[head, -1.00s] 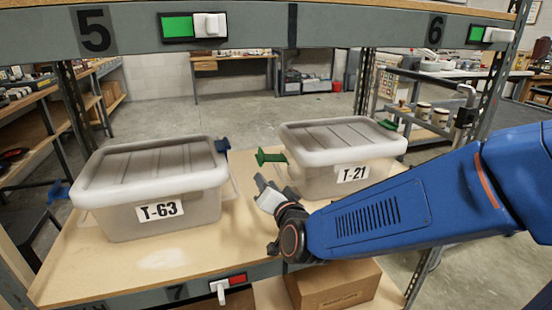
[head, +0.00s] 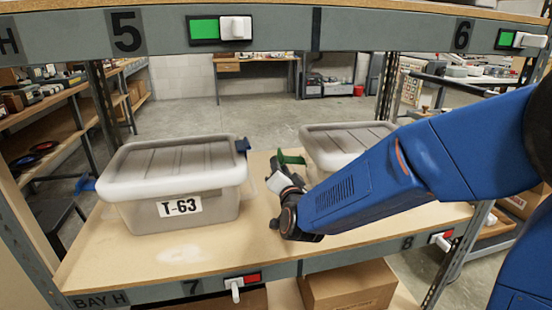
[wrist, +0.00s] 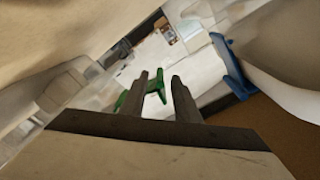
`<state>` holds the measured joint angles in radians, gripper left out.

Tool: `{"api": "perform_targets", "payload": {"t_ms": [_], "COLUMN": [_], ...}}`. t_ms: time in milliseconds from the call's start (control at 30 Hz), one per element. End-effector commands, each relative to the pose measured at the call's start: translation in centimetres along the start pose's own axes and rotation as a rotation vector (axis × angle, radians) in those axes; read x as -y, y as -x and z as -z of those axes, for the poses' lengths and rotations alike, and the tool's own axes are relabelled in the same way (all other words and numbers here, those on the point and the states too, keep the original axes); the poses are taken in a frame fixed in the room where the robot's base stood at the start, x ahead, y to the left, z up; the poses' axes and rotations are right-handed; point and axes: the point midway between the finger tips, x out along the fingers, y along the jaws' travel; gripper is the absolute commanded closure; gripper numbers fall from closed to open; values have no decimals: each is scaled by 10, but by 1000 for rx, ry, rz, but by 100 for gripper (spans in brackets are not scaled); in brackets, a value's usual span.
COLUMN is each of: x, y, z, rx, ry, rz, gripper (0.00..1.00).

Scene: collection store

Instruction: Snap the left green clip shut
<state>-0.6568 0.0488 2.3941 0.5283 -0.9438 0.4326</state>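The left green clip (head: 291,158) is on the left end of the grey lidded bin (head: 345,134) at the right, and sticks outward from it. My gripper (head: 273,170) is in front of this clip and overlaps it in the head view. In the wrist view the green clip (wrist: 160,85) shows between and beyond the two grey fingers (wrist: 158,82). The fingers stand apart with nothing clearly held. I cannot tell whether they touch the clip. My arm hides the bin's front and label, and its right end.
Bin T-63 (head: 170,187) stands at the left of the wooden shelf (head: 240,232), with blue clips at its right (head: 242,145) and left (head: 86,184). A blue clip also shows in the wrist view (wrist: 232,68). A shelf beam (head: 270,30) crosses above. Bare shelf lies between the bins.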

Motion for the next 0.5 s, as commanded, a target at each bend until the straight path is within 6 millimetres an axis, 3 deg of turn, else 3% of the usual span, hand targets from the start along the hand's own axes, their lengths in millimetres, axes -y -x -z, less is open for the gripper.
{"api": "perform_targets", "payload": {"t_ms": [200,500], "x": [-1,0], "y": [-38,-68], "z": [0,0], "rx": [-1,0], "ry": [-1,0], "rz": [-2,-1], "gripper": [71,71]}}
